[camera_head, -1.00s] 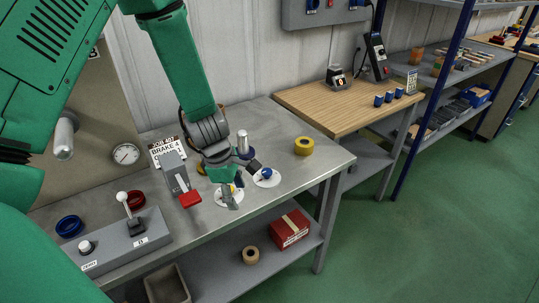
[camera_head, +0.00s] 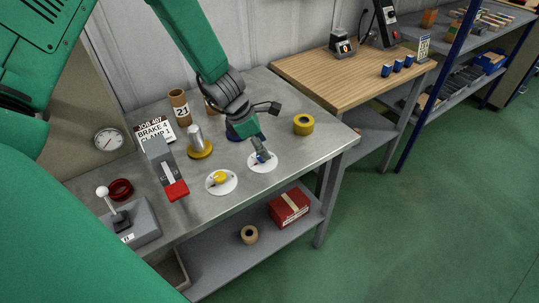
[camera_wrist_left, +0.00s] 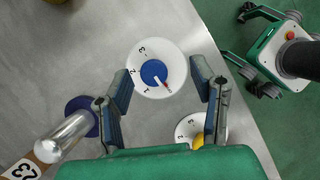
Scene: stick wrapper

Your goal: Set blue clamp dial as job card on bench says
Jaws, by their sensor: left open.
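The blue dial is a blue knob (camera_wrist_left: 153,73) on a white disc (camera_head: 262,163) near the bench's front edge. In the left wrist view, its pale pointer aims lower right at a small red mark; the numbers 1, 2 and 3 run up the disc's left side. My left gripper (camera_wrist_left: 161,78) is open, its fingers on either side of the knob in that view; contact cannot be told. In the head view this gripper (camera_head: 267,131) partly hides the knob. The job card (camera_head: 153,130) reads JOB 407, BRAKE 4 and a partly legible CLAMP line, seemingly 1.
A yellow dial (camera_head: 221,179) sits left of the blue one. A metal post on a yellow base (camera_head: 199,146), a red-tipped lever (camera_head: 176,190) and a control box (camera_head: 134,222) stand further left. A yellow ring (camera_head: 303,124) lies to the right.

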